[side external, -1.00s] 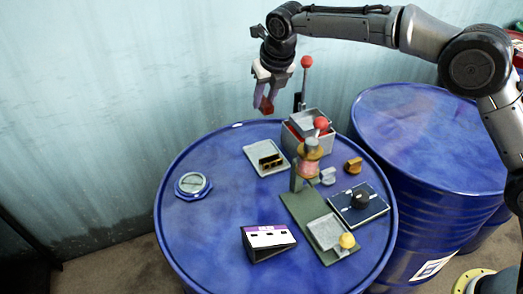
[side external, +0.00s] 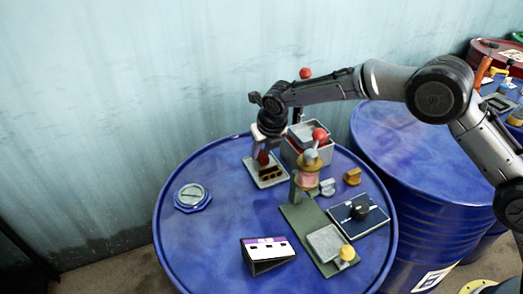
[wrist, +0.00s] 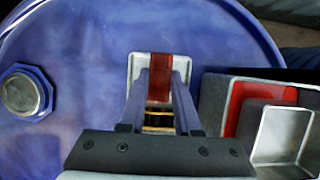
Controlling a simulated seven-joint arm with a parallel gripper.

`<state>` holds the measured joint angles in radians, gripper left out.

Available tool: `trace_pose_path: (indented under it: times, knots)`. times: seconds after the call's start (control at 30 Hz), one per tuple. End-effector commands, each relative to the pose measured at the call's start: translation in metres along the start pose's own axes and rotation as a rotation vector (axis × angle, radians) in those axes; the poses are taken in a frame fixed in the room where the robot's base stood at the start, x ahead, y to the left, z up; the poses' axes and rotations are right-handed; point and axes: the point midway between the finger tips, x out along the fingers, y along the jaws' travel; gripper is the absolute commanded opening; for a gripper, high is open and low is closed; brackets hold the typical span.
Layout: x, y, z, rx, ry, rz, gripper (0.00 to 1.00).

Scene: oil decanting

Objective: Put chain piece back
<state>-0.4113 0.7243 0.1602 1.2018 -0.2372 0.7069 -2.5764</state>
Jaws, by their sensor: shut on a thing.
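My gripper (side external: 262,151) is shut on a small red block (side external: 263,157), which I take to be the chain piece. In the wrist view the red block (wrist: 160,77) sits between the two fingertips. It is over a small light grey tray (side external: 275,180), close to dark pieces with yellow tops (side external: 272,173) on it. The tray's edge also shows in the wrist view (wrist: 135,65), with yellow-edged dark pieces (wrist: 159,120) between my fingers. I cannot tell whether the red block touches the tray.
The tray lies on a blue drum lid (side external: 215,235). A grey box with a red inside (side external: 308,150) and a red-knobbed lever stands close on the right. A green base (side external: 305,222) with a spool, a dark panel (side external: 360,214), and a purple-white card (side external: 268,250) lie nearer. The lid's left is mostly clear.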

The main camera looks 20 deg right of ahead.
Motion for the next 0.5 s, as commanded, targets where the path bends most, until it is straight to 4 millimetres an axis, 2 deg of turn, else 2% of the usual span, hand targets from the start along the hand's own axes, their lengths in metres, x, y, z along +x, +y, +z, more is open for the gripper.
trace_pose_path:
  times: [0.47, 0.5]
  knots:
    - [0.0053, 0.0000, -0.0019, 0.000, -0.002, 0.000, 0.00]
    - [0.0059, 0.0000, -0.0022, 0.000, -0.001, 0.000, 0.35]
